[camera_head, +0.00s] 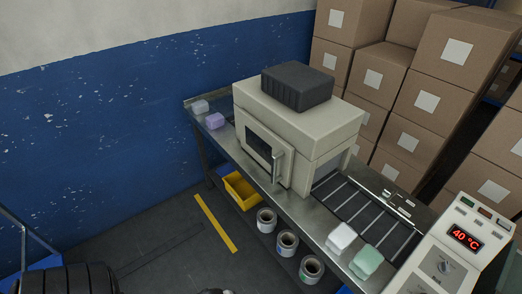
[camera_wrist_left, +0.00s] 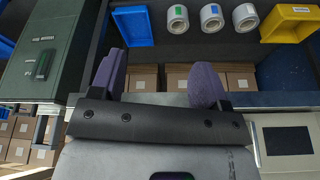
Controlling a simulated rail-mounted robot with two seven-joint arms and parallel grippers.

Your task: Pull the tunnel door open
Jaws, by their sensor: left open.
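The tunnel (camera_head: 300,112) is a beige box over the conveyor, with a black ribbed unit (camera_head: 297,86) on top. Its door (camera_head: 257,143) has a dark window and appears shut in the head view. A light vertical handle (camera_head: 278,166) stands at the door's right edge. In the left wrist view my left gripper (camera_wrist_left: 157,66) is open, with two purple-grey fingers apart and nothing between them. A beige panel with a dark window (camera_wrist_left: 288,140), apparently the door, lies right of the gripper. My left gripper is outside the head view. My right gripper is in neither view.
Pale and purple packs (camera_head: 215,121) lie at the belt's left end, and white and green packs (camera_head: 366,261) at its right. A control panel (camera_head: 445,266) reads 40 °C. Film rolls (camera_head: 287,243) and a yellow bin (camera_head: 240,190) sit below. Stacked cartons (camera_head: 455,50) stand behind.

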